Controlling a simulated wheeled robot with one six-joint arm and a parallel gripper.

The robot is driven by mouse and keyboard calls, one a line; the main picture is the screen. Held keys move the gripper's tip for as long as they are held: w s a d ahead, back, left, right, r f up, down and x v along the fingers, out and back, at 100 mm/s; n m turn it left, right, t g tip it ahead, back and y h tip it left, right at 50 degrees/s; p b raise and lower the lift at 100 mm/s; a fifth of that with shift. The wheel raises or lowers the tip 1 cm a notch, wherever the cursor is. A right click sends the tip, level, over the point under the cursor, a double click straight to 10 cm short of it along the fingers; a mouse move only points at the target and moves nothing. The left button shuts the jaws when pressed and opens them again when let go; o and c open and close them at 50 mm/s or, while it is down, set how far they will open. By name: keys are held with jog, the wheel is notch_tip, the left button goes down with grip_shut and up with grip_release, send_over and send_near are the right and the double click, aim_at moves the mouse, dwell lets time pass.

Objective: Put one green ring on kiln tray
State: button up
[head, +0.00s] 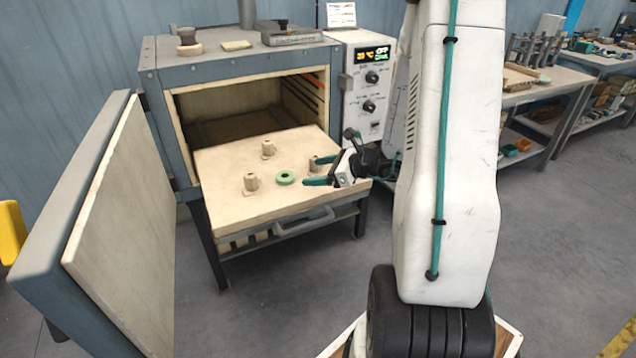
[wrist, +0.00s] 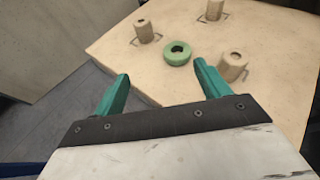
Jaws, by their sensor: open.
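A green ring (head: 285,178) lies flat on the pulled-out beige kiln tray (head: 225,205), among three small beige posts. The ring also shows in the wrist view (wrist: 178,52), beyond my fingertips. My gripper (head: 318,170) is at the right part of the tray in the head view, with its teal fingers pointing left. In the wrist view my gripper (wrist: 157,78) has its two fingers spread apart with nothing between them. The ring is apart from the fingers, ahead and slightly right of the gap's middle.
Three posts stand on the tray: one at the back (head: 268,148), one at the front left (head: 251,182) and one at the right (head: 316,162), close to my gripper. The kiln door (head: 100,220) hangs open at left. A handle (head: 305,222) is on the tray's front.

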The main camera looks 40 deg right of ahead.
jog(key=s+a+r+n+g+y, duration=0.1)
jog(key=s+a+r+n+g, duration=0.3)
jog(key=a, duration=0.3)
jog(key=s+a+r+n+g+y, duration=0.1)
jog(key=s+a+r+n+g, duration=0.1)
jog(key=a+r+n, duration=0.4)
jog(key=s+a+r+n+g+y, duration=0.1)
jog(key=s+a+r+n+g, duration=0.15)
jog(key=a+n, duration=0.45)
jog(key=s+a+r+n+g+h, duration=0.1)
jog(key=s+r+n+h, duration=0.2)
jog(key=s+n, duration=0.3)
jog(key=s+a+r+n+g+h, duration=0.1)
jog(key=s+r+n+h, duration=0.2)
jog(key=s+n+h, duration=0.3)
jog(key=shift+s+r+n, duration=0.2)
jog(key=shift+s+n, duration=0.3)
jog(key=shift+s, duration=1.6)
